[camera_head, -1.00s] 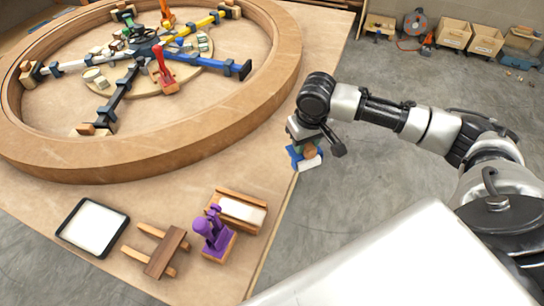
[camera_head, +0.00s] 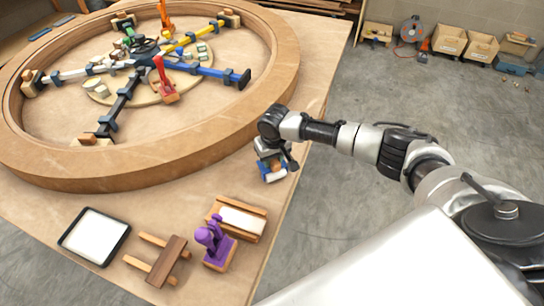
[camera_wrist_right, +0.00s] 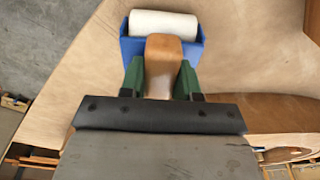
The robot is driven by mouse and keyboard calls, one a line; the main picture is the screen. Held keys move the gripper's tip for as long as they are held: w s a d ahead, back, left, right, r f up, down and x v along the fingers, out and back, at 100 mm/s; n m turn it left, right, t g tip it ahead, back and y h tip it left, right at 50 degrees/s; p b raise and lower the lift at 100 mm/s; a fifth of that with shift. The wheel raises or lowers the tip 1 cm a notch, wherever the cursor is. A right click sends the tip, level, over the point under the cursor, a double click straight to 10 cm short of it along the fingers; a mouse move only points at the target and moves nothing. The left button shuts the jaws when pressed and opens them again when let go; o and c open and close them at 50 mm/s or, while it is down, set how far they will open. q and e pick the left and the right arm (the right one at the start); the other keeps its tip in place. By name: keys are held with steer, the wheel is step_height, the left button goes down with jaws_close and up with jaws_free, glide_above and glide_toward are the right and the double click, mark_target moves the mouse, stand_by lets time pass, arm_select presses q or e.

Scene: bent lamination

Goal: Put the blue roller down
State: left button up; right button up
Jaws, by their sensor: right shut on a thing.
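The blue roller (camera_wrist_right: 162,47) has a blue frame, a white cylinder and a wooden handle. In the right wrist view, the green fingers of my right gripper (camera_wrist_right: 161,78) are shut on its wooden handle. In the head view the blue roller (camera_head: 272,174) hangs below my right gripper (camera_head: 275,158), over the table's right edge area, just outside the curved wooden ring. I cannot tell whether it touches the table (camera_head: 285,205). My left gripper does not show.
A wooden cradle with a white roller (camera_head: 240,219), a purple clamp (camera_head: 214,242), a small wooden rack (camera_head: 160,257) and a white tray with black rim (camera_head: 95,236) sit at the table's front. The wooden ring (camera_head: 140,173) fills the back. Bare table lies between them.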

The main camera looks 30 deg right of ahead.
steer(key=shift+s+f, duration=0.1)
steer(key=shift+f, duration=0.3)
steer(key=shift+s+a+f, duration=0.1)
steer(key=shift+s+f, duration=0.05)
steer(key=shift+f, duration=0.05)
steer(key=shift+c, duration=0.6)
steer(key=o, duration=1)
steer(key=shift+s+f, duration=0.1)
steer(key=shift+f, duration=0.05)
steer(key=shift+c, duration=0.2)
steer(key=shift+r, duration=0.4)
step_height(320, 180, up, 13)
steer(key=shift+s+f+b, duration=0.15)
steer(key=shift+s+b, duration=0.15)
steer(key=shift+b, duration=0.1)
